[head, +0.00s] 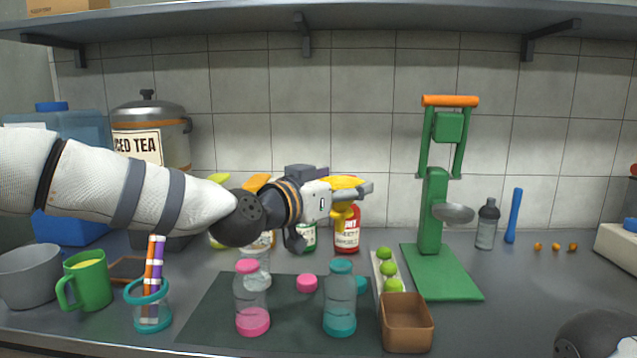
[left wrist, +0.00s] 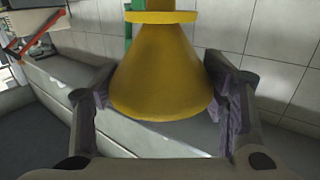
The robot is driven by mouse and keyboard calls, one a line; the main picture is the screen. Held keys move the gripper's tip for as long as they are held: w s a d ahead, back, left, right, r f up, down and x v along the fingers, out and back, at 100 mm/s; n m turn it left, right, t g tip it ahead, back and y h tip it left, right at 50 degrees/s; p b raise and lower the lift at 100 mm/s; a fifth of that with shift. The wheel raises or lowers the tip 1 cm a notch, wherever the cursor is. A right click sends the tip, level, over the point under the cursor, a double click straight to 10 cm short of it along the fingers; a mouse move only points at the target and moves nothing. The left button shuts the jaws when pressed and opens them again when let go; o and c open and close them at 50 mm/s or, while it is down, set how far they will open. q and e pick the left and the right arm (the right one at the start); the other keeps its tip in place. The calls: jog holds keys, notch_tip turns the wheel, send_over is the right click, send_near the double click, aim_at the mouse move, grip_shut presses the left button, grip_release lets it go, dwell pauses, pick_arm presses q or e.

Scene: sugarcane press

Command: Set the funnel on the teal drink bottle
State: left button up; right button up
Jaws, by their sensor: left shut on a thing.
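The yellow funnel (head: 343,182) is held in the air by my left gripper (head: 348,189), partly hidden by the fingers. In the left wrist view the funnel (left wrist: 165,75) sits between the two fingers (left wrist: 168,108), its wide cone end towards the camera. The teal drink bottle (head: 340,299), clear with a teal base and teal top, stands upright on the dark mat. The funnel is above it in the picture, apart from it; the depth between them is hard to judge.
A pink bottle (head: 252,302) stands left of the teal one, with a pink lid (head: 307,283) between them. A brown box (head: 407,323) and a tray of limes (head: 388,268) are close on the right. A green press (head: 433,215) and sauce bottles (head: 347,238) stand behind.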

aim_at(340, 227)
pick_arm(q)
jog(key=shift+s+d, duration=0.15)
jog(key=shift+d, duration=0.1)
jog(key=shift+f, duration=0.15)
notch_tip(340, 227, down, 5)
jog(key=shift+r+b, duration=0.2)
jog(key=shift+b, duration=0.5)
jog(key=shift+f+b, duration=0.3)
jog(key=shift+f, duration=0.95)
pick_arm(e)
jog(key=shift+s+d+f+g, duration=0.2)
jog(key=shift+s+f+g, duration=0.4)
jog(key=shift+s+f, duration=0.7)
pick_arm(q)
jog(key=shift+a, duration=0.1)
pick_arm(e)
jog(key=shift+r, duration=0.15)
pick_arm(q)
jog(key=o, duration=1.3)
